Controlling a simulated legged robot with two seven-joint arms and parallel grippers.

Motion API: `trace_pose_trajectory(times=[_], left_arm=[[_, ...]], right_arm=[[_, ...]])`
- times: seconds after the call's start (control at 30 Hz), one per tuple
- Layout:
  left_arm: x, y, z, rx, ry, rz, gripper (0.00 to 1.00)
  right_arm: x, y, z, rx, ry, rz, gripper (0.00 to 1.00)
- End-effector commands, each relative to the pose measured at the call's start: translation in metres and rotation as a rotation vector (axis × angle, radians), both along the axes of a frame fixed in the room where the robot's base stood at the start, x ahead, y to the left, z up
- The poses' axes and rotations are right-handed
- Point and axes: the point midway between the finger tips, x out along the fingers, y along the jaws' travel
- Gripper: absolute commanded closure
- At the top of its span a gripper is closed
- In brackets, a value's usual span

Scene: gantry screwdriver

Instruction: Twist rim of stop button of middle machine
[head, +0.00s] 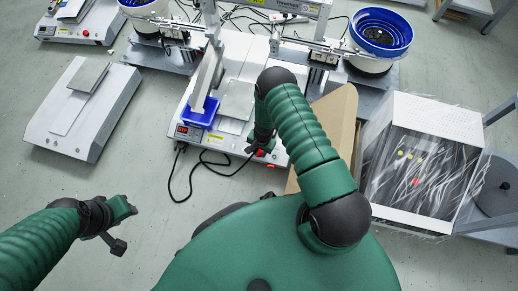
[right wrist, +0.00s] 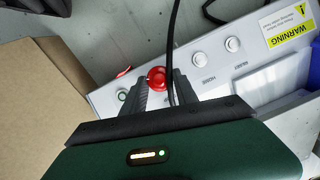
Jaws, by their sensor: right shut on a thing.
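The middle machine (head: 232,95) stands ahead of me, its front panel facing me. In the right wrist view its red stop button (right wrist: 157,77) sits on the light panel (right wrist: 205,62). My right gripper (right wrist: 158,92) is at the button, its two dark ridged fingers on either side of the rim and shut on it. In the head view the right gripper (head: 260,150) is at the panel's right end, partly hidden by my arm. My left gripper (head: 122,222) is at the lower left, away from the machine; its finger opening is unclear.
A black cable (head: 192,178) hangs before the machine and crosses near my right fingers. A cardboard box (head: 335,115) and a plastic-wrapped white box (head: 420,165) stand at the right. Another machine (head: 85,115) lies left. White buttons (right wrist: 232,44) and a blue bin (head: 203,112) are near.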

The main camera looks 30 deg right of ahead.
Motion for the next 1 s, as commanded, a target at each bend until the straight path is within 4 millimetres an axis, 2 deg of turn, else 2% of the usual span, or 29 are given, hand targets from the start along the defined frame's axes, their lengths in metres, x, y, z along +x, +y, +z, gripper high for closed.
trace_pose_trajectory(times=[0.1, 0.4, 0.93, 0.97, 1.0], left_arm=[[0.0, 0.0, 0.008, 0.0, 0.0, 0.0, 0.64], [0.0, 0.0, 0.016, 0.0, 0.0, 0.0, 0.64], [0.0, 0.0, 0.017, 0.0, 0.0, 0.0, 0.64], [0.0, 0.0, 0.017, 0.0, 0.0, 0.0, 0.64], [0.0, 0.0, 0.017, 0.0, 0.0, 0.0, 0.64]], right_arm=[[0.0, 0.0, 0.003, 0.021, -0.022, -0.079, 1.0], [-0.001, -0.001, 0.001, 0.049, -0.058, -0.196, 1.0], [-0.001, 0.0, -0.001, 0.056, -0.066, -0.221, 1.0], [-0.001, 0.0, -0.001, 0.056, -0.066, -0.221, 0.64], [-0.001, 0.0, -0.001, 0.056, -0.066, -0.221, 0.58]])
